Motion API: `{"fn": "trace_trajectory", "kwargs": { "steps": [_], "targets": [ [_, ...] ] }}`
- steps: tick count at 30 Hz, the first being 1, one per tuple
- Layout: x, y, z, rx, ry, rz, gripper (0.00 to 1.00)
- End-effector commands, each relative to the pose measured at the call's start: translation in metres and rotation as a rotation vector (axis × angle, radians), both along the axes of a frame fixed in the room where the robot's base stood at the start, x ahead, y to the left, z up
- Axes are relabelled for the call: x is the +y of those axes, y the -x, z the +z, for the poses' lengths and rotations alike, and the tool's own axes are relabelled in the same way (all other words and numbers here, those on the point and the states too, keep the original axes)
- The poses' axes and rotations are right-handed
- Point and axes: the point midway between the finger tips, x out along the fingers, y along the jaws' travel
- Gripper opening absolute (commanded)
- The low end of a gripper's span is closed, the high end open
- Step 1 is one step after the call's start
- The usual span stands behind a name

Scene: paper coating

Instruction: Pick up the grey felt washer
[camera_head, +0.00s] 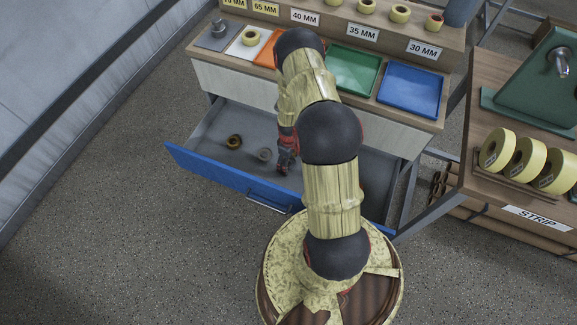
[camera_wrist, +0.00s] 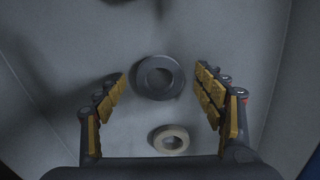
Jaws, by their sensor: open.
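In the wrist view a dark grey, thick flat ring (camera_wrist: 141,78) lies on the grey drawer floor, between and beyond my open fingertips (camera_wrist: 160,82). It looks like the grey felt washer. A smaller beige ring (camera_wrist: 157,141) lies just below it, nearer the palm. In the head view my gripper (camera_head: 285,166) points down into the open blue-fronted drawer (camera_head: 220,176). A greyish ring (camera_head: 260,155) lies just left of it, and a brown ring (camera_head: 229,141) lies farther left. I cannot tell which wrist-view ring the greyish one is. Nothing is held.
The drawer walls surround my gripper. Above the drawer, the bench carries coloured trays, including green (camera_head: 352,72) and blue (camera_head: 410,90), below a shelf with millimetre labels. Yellow rolls (camera_head: 526,160) stand on a table at the right. My arm hides part of the drawer.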

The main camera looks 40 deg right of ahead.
Motion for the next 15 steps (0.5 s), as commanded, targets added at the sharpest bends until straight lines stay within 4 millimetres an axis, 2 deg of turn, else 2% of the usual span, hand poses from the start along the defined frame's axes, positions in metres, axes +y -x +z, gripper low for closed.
{"fn": "trace_trajectory", "kwargs": {
  "steps": [6,15],
  "targets": [
    [-0.0008,-0.0009,0.0003,-0.002,0.001,0.0,0.69],
    [-0.0006,-0.0007,0.0003,-0.001,0.001,-0.001,0.52]
  ]
}}
